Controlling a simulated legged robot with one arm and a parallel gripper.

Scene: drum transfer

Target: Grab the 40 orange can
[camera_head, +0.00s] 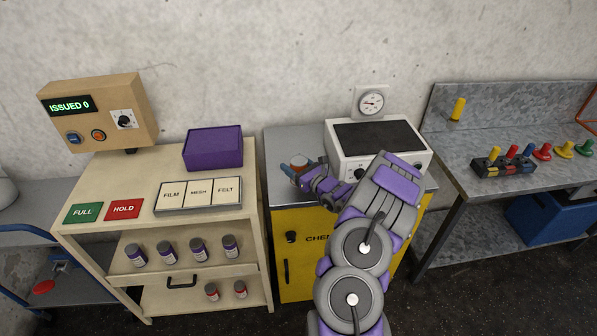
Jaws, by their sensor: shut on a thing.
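A small can (299,161) with a pale top and a reddish-orange side is at my gripper (293,170), over the grey top of the yellow chemical cabinet. My gripper is shut on this can, and its fingers hide part of the can's side. No number can be read on it. I cannot tell whether the can touches the cabinet top.
A white oven-like box (338,163) stands right of the can, partly behind my arm. A beige cart (145,165) at left holds a purple box (213,149), label tiles and several small jars (198,249) below. A grey bench (450,148) with coloured pegs is at right.

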